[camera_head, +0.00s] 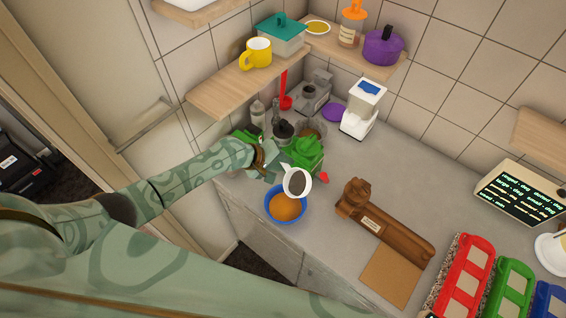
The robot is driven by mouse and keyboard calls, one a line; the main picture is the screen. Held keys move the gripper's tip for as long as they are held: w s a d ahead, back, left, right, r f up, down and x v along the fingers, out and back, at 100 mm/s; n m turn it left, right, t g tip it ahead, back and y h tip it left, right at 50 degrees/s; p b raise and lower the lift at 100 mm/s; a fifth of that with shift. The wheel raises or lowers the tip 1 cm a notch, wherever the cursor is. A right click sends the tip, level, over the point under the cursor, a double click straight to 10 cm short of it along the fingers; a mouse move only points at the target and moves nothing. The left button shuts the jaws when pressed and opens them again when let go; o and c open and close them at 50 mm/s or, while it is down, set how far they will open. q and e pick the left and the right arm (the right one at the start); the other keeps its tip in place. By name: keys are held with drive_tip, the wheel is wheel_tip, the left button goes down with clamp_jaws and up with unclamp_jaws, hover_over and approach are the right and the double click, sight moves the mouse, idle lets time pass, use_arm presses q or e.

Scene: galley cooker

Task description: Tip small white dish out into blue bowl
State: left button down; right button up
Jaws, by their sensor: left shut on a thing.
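The small white dish (308,186) is tilted above the back of the blue bowl (270,212), with something dark inside it. The blue bowl stands on the counter near its front edge and holds an orange-brown content (286,207). My left gripper (284,172) reaches in from the left and is shut on the white dish at its upper left side. The fingertips are partly hidden by the dish. I cannot see whether anything is falling from it. My right gripper does not show.
A brown wooden device (380,220) lies right of the bowl. A white appliance (362,108) stands at the back. A wooden shelf (225,92) overhangs the left corner.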

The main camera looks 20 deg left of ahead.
use_arm(q)
drive_tip(key=shift+a+f+b, duration=0.1)
drive_tip(key=shift+b, duration=0.4)
drive_tip(key=shift+t+h, duration=0.3)
drive_tip(key=shift+b, duration=0.35)
drive_tip(key=shift+s+b, duration=0.1)
drive_tip(key=shift+b, duration=0.2)
drive_tip(key=shift+a+t+b, duration=0.1)
drive_tip(key=shift+t+b, duration=0.2)
drive_tip(key=shift+b, duration=0.2)
drive_tip(key=shift+h, duration=0.3)
